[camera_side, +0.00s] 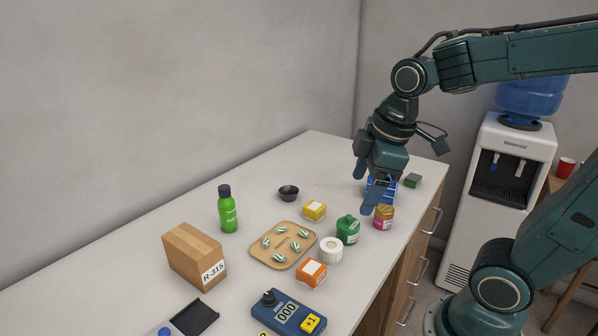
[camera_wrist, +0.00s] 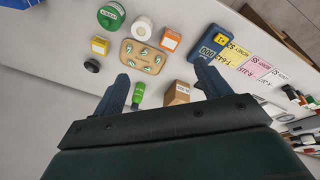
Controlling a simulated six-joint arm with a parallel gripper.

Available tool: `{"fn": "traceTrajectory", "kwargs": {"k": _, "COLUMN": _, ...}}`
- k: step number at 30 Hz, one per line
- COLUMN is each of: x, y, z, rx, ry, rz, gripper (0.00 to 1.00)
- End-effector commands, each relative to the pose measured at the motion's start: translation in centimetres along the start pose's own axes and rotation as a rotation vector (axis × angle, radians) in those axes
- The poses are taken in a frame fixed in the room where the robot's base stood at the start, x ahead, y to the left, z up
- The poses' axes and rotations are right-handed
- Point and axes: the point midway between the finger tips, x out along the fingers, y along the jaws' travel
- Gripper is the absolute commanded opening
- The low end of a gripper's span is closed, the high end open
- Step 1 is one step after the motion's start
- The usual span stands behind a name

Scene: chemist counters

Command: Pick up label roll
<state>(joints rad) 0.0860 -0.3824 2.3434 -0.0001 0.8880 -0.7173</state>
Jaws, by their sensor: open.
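The label roll (camera_side: 331,249), a white ring-shaped roll with a hole in the middle, sits on the white counter beside a green jar (camera_side: 348,230) and an orange box (camera_side: 311,272). It also shows near the top of the wrist view (camera_wrist: 141,28), between the green jar and the orange box. My gripper (camera_side: 364,190) is open and above the far part of the counter, farther back than the roll. In the wrist view its two fingers (camera_wrist: 162,80) are spread with nothing between them, and the roll lies beyond their tips.
A wooden tray (camera_side: 257,257) with several striped sweets lies just left of the roll. A yellow box (camera_side: 314,211), a pink-labelled jar (camera_side: 384,217), a blue counter device (camera_side: 288,313), a green bottle (camera_side: 228,209) and a cardboard box (camera_side: 194,254) stand around. The back left counter is clear.

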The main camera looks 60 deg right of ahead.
Motion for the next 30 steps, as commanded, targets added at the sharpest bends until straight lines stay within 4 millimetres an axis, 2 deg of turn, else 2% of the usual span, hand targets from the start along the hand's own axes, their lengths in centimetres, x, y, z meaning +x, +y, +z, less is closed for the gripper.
{"fn": "traceTrajectory", "kwargs": {"k": 9, "x": 4.2, "y": 3.5, "z": -1.5, "rx": -0.390, "ry": -0.087, "rz": -0.097, "gripper": 0.76}}
{"fn": "traceTrajectory", "kwargs": {"k": 18, "x": 8.7, "y": 6.3, "z": -2.0, "rx": -0.744, "ry": -0.118, "rz": -0.215, "gripper": 0.76}}
{"fn": "traceTrajectory", "kwargs": {"k": 24, "x": 10.8, "y": 7.3, "z": -1.9, "rx": -0.891, "ry": -0.116, "rz": -0.269, "gripper": 0.76}}
{"fn": "traceTrajectory", "kwargs": {"k": 30, "x": 11.3, "y": 7.5, "z": -1.9, "rx": -0.934, "ry": -0.114, "rz": -0.282, "gripper": 0.76}}
